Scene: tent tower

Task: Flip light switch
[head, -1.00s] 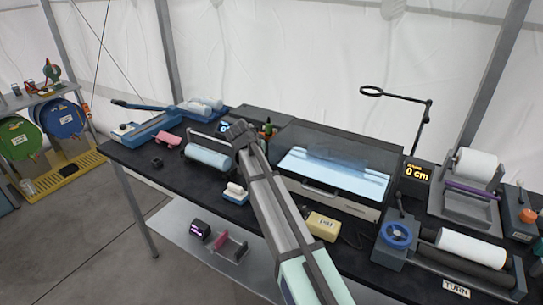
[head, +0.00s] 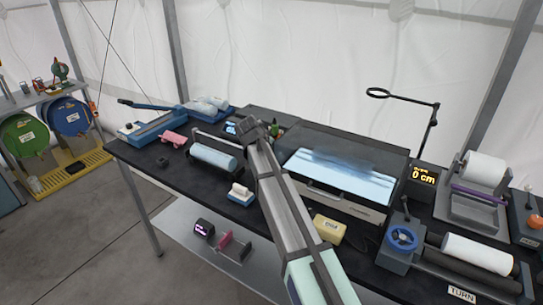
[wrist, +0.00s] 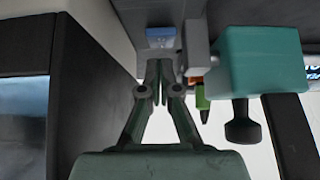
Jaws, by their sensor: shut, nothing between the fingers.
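I cannot pick out the light switch with certainty. My gripper (head: 246,129) is over the back of the black workbench, at the end of my outstretched arm. In the wrist view my gripper (wrist: 158,66) is shut and empty. Its fingertips point at a blue and grey piece (wrist: 160,38); I cannot tell whether they touch it. A teal block (wrist: 258,60) and a small green and orange part (wrist: 202,98) are right of the fingers there. A pale yellow labelled box (head: 328,229) stands on the bench's front part; its label is too small to read.
A glowing light box (head: 340,178) stands right of my arm. A blue roll (head: 214,156) and a small blue-based white piece (head: 240,193) are to its left. A hand-wheel machine (head: 402,240) and a "0 cm" display (head: 423,176) stand at the right.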

